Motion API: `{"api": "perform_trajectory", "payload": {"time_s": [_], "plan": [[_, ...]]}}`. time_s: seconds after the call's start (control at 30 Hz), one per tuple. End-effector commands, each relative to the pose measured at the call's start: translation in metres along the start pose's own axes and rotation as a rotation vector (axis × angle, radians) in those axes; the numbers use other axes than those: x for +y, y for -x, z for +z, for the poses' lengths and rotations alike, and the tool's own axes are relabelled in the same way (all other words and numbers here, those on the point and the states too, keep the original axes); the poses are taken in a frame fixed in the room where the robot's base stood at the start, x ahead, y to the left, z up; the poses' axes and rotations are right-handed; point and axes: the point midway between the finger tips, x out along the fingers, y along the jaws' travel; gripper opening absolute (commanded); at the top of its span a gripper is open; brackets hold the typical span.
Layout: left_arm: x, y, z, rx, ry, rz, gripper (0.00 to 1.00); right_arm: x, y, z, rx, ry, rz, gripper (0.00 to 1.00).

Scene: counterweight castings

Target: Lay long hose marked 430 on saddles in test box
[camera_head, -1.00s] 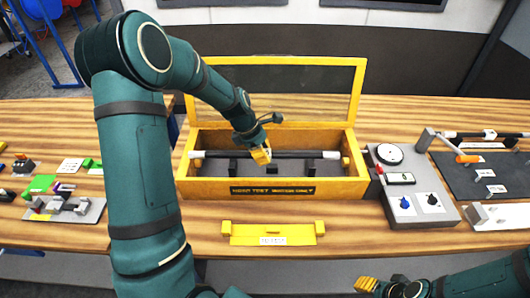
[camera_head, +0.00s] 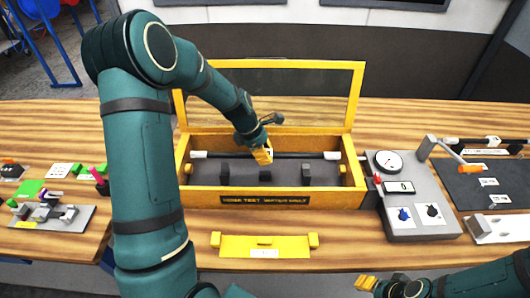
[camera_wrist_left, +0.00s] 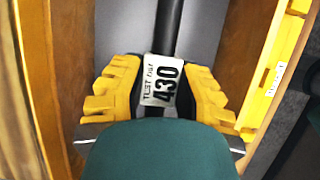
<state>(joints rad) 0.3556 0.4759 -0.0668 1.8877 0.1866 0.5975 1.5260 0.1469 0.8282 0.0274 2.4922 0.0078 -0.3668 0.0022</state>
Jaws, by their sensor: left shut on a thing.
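The long black hose (camera_head: 298,155) with white ends lies lengthwise across the inside of the open yellow test box (camera_head: 290,199). My left gripper (camera_head: 263,156) is shut on it near its middle. In the left wrist view a white tag reading 430 (camera_wrist_left: 162,80) sits between the yellow fingers (camera_wrist_left: 158,92). The dark saddles, left (camera_head: 225,172), middle (camera_head: 265,178) and right (camera_head: 307,176), stand on the box floor. The hose shows behind or above them, apart from their tops. My right gripper (camera_head: 367,284) is at the bottom edge; its jaw opening is unclear.
The box's framed clear lid (camera_head: 290,92) stands open at the back. A yellow bar piece (camera_head: 265,246) lies in front of the box. A gauge panel (camera_head: 413,220) stands to the right, with a dark mat (camera_head: 470,190) beyond. Small parts (camera_head: 52,214) lie at left.

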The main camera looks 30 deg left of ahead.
Motion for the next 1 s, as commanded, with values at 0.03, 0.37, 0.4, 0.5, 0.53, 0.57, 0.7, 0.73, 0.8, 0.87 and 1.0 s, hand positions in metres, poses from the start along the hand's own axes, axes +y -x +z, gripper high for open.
{"api": "perform_trajectory", "payload": {"time_s": [0.03, 0.37, 0.4, 0.5, 0.53, 0.57, 0.7, 0.73, 0.8, 0.87, 1.0], "plan": [[0.000, -0.005, -0.002, 0.000, 0.000, 0.000, 0.00, 0.002, -0.004, 0.001, -0.001, 0.000, 0.001, 0.47], [0.000, -0.031, -0.013, 0.000, 0.001, -0.001, 0.00, 0.008, -0.023, 0.003, -0.001, -0.001, 0.004, 0.47], [0.000, -0.034, -0.014, 0.000, 0.001, -0.001, 0.00, 0.009, -0.026, 0.003, -0.001, -0.001, 0.005, 0.47], [0.000, -0.042, -0.018, 0.000, 0.001, -0.001, 0.00, 0.011, -0.031, 0.004, -0.001, -0.001, 0.006, 0.47], [0.000, -0.044, -0.018, 0.000, 0.001, 0.000, 0.00, 0.011, -0.032, 0.004, -0.001, -0.001, 0.006, 0.47], [0.000, -0.045, -0.019, 0.000, 0.001, 0.000, 0.00, 0.011, -0.033, 0.004, -0.001, -0.001, 0.007, 0.47], [0.000, -0.050, -0.021, 0.000, 0.000, 0.000, 0.00, 0.012, -0.036, 0.005, -0.001, 0.000, 0.007, 0.47], [0.000, -0.050, -0.021, 0.000, 0.000, 0.000, 0.00, 0.012, -0.037, 0.005, -0.001, 0.000, 0.008, 0.47], [0.000, -0.050, -0.021, 0.000, 0.000, 0.000, 0.00, 0.012, -0.037, 0.005, -0.001, 0.000, 0.008, 0.47], [0.000, -0.050, -0.021, 0.000, 0.000, 0.000, 0.00, 0.012, -0.036, 0.005, 0.000, 0.000, 0.008, 0.47], [0.000, -0.050, -0.021, 0.000, 0.000, 0.000, 0.00, 0.012, -0.036, 0.005, -0.001, 0.000, 0.007, 0.47]]}}
